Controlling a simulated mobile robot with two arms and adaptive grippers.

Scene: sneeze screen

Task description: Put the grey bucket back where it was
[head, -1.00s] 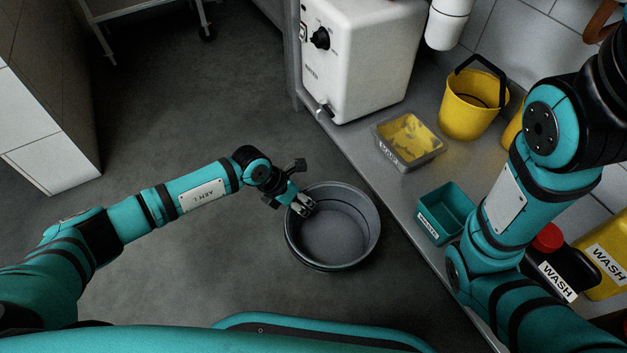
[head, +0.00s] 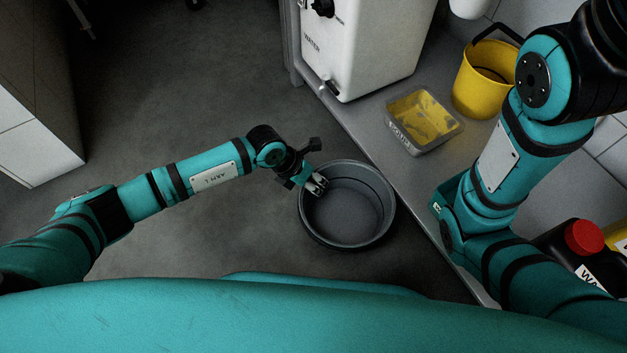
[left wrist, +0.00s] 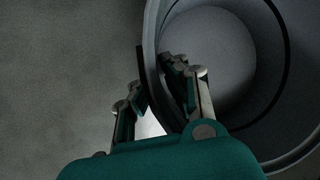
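The grey bucket (head: 347,215) is round, empty and upright, its open top facing me, in the middle of the head view beside the counter's front edge. My left gripper (head: 318,183) is at the bucket's left rim. In the left wrist view, the left gripper (left wrist: 160,72) has one finger outside the bucket wall and one inside, closed on the rim. The bucket (left wrist: 225,60) fills the right of that view. Its underside is hidden, and I cannot tell its height above the floor. My right arm crosses the head view at right; its gripper is out of view.
The steel counter (head: 375,140) runs along the right. It carries a white water machine (head: 370,50), a tray with yellow contents (head: 424,118), a yellow bucket (head: 484,80) and a dark red-capped container (head: 585,240). Open floor lies left.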

